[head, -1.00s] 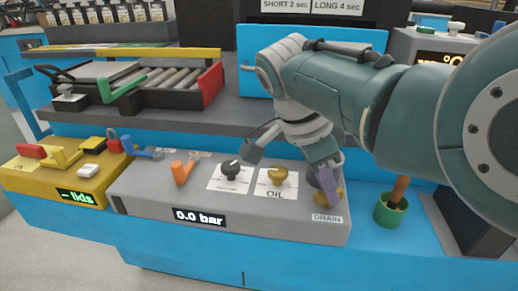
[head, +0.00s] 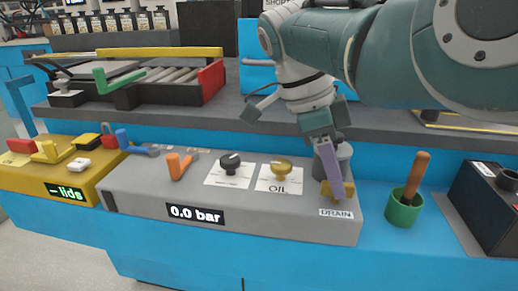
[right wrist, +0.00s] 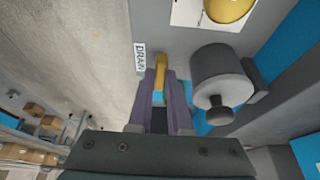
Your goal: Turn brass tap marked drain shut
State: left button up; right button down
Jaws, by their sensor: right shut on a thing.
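The brass drain tap (head: 348,190) is at the right end of the grey panel (head: 260,215), just above the DRAIN label (head: 336,214). My right gripper (head: 335,190) reaches down onto it with its purple fingers. In the right wrist view the brass handle (right wrist: 160,68) sits between the fingertips (right wrist: 159,75), beside the DRAIN label (right wrist: 140,57). The gripper is shut on the handle. Its fingers hide part of the tap in the head view. My left gripper is not in view.
A grey cylinder with a dark knob (right wrist: 218,82) stands close beside the gripper. The brass OIL tap (head: 281,168), a black knob (head: 230,163) and an orange lever (head: 178,165) lie left. A green pot (head: 404,208) stands right. The display (head: 195,214) reads 0.0 bar.

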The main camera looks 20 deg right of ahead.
jog(key=c, duration=0.8)
grip_release()
jog(key=shift+c, duration=0.2)
jog(key=shift+r, duration=0.1)
jog(key=v, duration=0.9)
jog(key=shift+r, duration=0.35)
jog(key=shift+w+a, duration=0.1)
